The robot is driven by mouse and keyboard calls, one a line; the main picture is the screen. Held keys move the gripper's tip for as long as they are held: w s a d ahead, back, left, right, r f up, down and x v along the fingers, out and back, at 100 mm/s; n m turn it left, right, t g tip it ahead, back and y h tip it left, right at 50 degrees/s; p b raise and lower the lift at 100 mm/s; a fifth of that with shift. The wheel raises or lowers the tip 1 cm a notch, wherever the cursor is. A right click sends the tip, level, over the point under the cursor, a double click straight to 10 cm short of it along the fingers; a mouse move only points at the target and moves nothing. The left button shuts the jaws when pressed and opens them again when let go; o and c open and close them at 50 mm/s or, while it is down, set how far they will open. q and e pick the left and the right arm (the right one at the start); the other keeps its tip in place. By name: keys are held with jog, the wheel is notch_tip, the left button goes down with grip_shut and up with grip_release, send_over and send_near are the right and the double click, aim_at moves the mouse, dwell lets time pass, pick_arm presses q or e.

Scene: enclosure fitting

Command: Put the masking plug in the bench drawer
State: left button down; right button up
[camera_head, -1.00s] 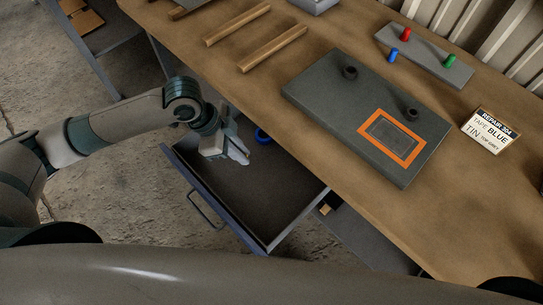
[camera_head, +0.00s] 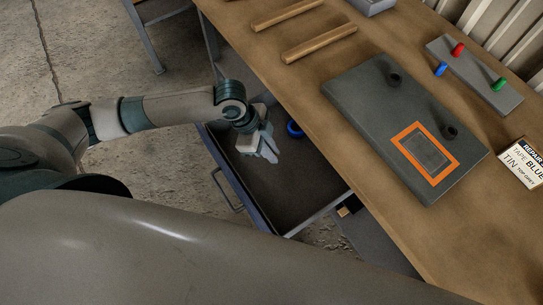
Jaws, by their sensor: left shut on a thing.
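The bench drawer (camera_head: 228,173) is pulled open below the bench's front edge. My left gripper (camera_head: 268,152) is over the drawer's inside, near its back left, pointing down. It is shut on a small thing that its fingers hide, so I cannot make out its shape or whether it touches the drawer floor. I cannot pick out the masking plug for sure. A blue ring (camera_head: 295,129) lies in the drawer just right of the gripper, apart from it. My right gripper is not in view.
On the bench (camera_head: 300,80) lie a grey panel (camera_head: 365,105) with two black round fittings and an orange-framed window, a rack (camera_head: 471,72) with red, blue and green pegs, two wooden strips and a label sign (camera_head: 523,163). The drawer's front half is clear.

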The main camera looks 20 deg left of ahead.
pick_arm(q)
jog(key=shift+f, duration=1.25)
jog(key=shift+f+p, duration=0.3)
jog(key=shift+f, duration=0.3)
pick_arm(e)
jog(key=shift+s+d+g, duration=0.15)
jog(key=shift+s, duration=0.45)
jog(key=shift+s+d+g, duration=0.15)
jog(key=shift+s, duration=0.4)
pick_arm(q)
jog(key=shift+f, duration=0.1)
jog(key=c, duration=1.8)
grip_release()
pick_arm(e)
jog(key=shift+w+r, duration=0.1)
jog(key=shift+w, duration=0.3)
